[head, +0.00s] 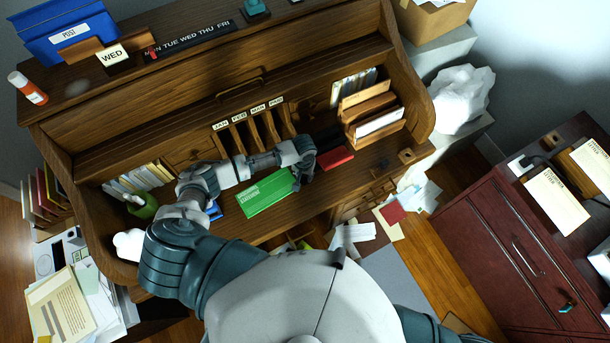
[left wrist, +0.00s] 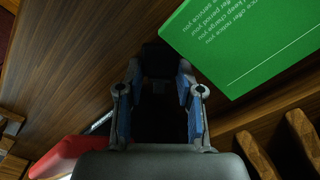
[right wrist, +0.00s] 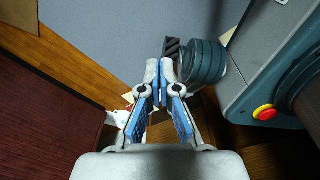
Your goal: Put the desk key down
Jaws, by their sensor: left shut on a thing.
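My left gripper (head: 304,174) is low over the desk's writing surface, just right of a green booklet. In the left wrist view my left gripper (left wrist: 160,95) is shut on a small dark thing, the desk key (left wrist: 158,62); its outline is hard to make out against the shadow. The wooden roll-top desk (head: 230,225) lies under the hand; I cannot tell whether the key touches it. My right gripper (right wrist: 160,75) shows only in the right wrist view, fingertips together and empty, over the floor away from the desk.
The green booklet (head: 264,194) lies beside the left hand, also in the left wrist view (left wrist: 245,40). A red box (head: 336,158) lies on the other side. Letter slots (head: 253,130) stand behind. Bare desk top is at the right (head: 385,150). A dark red cabinet (head: 490,240) stands further right.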

